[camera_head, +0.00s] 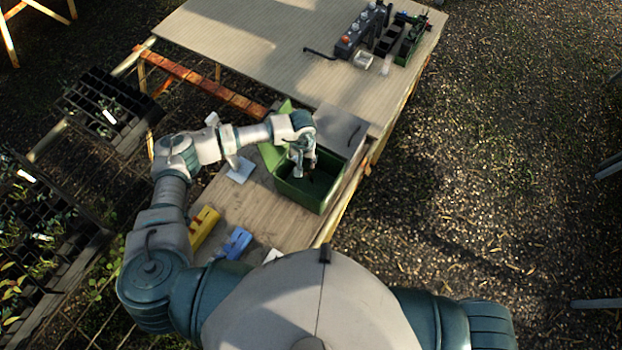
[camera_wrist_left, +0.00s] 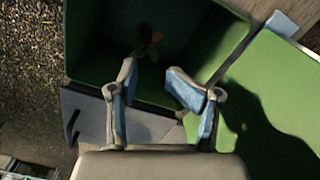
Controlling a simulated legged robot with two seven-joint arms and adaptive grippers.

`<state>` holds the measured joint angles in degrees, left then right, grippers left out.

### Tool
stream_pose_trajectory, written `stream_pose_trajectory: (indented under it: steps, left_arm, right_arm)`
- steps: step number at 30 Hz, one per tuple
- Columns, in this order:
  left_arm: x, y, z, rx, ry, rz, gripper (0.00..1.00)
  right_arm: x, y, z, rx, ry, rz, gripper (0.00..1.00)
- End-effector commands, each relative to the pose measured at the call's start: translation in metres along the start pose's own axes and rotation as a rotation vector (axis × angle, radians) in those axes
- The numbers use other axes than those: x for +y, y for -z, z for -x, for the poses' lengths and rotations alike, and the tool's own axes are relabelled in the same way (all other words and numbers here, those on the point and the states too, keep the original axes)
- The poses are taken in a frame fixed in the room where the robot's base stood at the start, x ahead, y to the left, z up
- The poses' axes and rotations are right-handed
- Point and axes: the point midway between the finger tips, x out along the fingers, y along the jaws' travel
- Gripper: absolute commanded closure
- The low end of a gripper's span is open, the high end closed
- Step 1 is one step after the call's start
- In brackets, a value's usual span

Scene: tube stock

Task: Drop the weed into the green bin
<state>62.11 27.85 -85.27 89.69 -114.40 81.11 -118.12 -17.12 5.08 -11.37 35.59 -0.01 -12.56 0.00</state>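The green bin (camera_head: 318,195) stands on the wooden table with its lid (camera_head: 273,150) open; in the left wrist view its dark inside (camera_wrist_left: 190,50) fills the top middle. My left gripper (camera_head: 304,172) is over the bin's opening, pointing down. In the left wrist view the left gripper (camera_wrist_left: 155,82) has its two blue-padded fingers apart with nothing between them. A small reddish-green weed (camera_wrist_left: 151,45) shows beyond the fingertips, within the bin's outline. I cannot tell whether it lies on the bottom or is in the air. My right gripper is out of view.
A grey box (camera_head: 342,128) stands right behind the bin. A yellow tool (camera_head: 203,226) and a blue tool (camera_head: 236,242) lie nearer me on the table. Black seedling trays (camera_head: 105,110) are at the left. Dark racks (camera_head: 362,30) stand on the far table.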

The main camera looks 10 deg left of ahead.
Motion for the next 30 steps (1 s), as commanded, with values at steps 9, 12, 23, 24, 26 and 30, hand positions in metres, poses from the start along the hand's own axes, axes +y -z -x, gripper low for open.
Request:
stream_pose_trajectory:
  steps: [9, 12, 23, 24, 26, 30]
  left_arm:
    - [0.000, 0.000, 0.001, 0.000, 0.001, 0.001, 0.40]
    - [0.000, 0.001, 0.007, 0.001, 0.001, 0.001, 0.40]
    - [-0.002, 0.002, 0.081, 0.003, -0.001, 0.001, 0.40]
    - [-0.002, 0.002, 0.088, 0.003, -0.001, 0.000, 0.40]
    - [-0.003, 0.002, 0.098, 0.001, 0.000, 0.002, 0.40]
    - [-0.003, 0.002, 0.113, -0.001, -0.001, 0.002, 0.40]
  right_arm:
    - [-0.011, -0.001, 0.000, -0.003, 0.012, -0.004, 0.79]
    - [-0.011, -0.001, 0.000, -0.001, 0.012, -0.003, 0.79]
    - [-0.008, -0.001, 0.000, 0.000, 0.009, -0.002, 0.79]
    - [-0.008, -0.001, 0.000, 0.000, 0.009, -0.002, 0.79]
    - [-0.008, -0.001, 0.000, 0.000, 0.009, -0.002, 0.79]
    - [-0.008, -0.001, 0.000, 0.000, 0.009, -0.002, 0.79]
